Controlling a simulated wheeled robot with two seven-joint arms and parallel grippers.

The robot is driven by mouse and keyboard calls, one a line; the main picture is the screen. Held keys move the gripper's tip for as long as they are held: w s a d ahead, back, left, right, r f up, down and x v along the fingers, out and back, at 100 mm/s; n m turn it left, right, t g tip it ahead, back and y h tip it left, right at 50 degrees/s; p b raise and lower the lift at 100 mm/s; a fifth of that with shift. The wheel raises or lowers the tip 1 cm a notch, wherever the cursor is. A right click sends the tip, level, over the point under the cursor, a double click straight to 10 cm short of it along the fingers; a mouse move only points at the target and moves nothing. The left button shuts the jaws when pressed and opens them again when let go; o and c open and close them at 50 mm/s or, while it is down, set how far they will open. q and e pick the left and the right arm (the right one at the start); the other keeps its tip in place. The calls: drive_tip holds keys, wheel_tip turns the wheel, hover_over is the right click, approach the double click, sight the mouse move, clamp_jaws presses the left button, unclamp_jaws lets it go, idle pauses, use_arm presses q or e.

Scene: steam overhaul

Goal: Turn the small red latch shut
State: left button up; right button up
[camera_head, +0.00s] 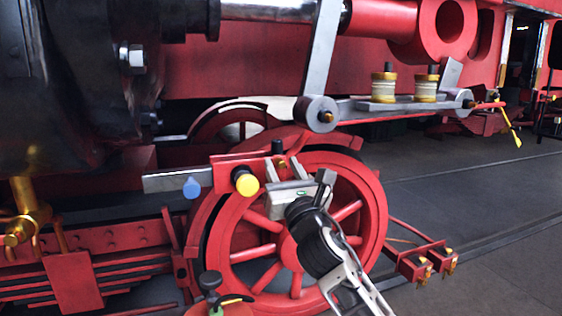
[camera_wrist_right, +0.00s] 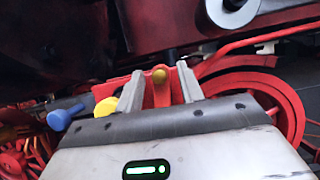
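The small red latch (camera_wrist_right: 161,94) shows in the right wrist view as a narrow upright red piece with a round brass knob (camera_wrist_right: 159,76) at its top. My right gripper (camera_wrist_right: 160,88) is open, with one grey finger on each side of the latch; small gaps seem to show, and I cannot tell whether either finger touches. In the head view my right gripper (camera_head: 285,171) is in front of the upper part of the red wheel, at the right end of a red bracket (camera_head: 226,170). The latch is mostly hidden there. My left gripper is not in view.
A yellow knob (camera_head: 246,184) and a blue knob (camera_head: 192,188) sit just left of my right gripper. The spoked red wheel (camera_head: 372,205) is behind it, and a grey rod (camera_head: 323,60) hangs above. Open floor (camera_head: 470,200) lies to the right.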

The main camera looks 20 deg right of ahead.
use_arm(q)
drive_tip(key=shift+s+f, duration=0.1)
use_arm(e)
drive_tip(key=shift+x, duration=0.85)
clamp_jaws()
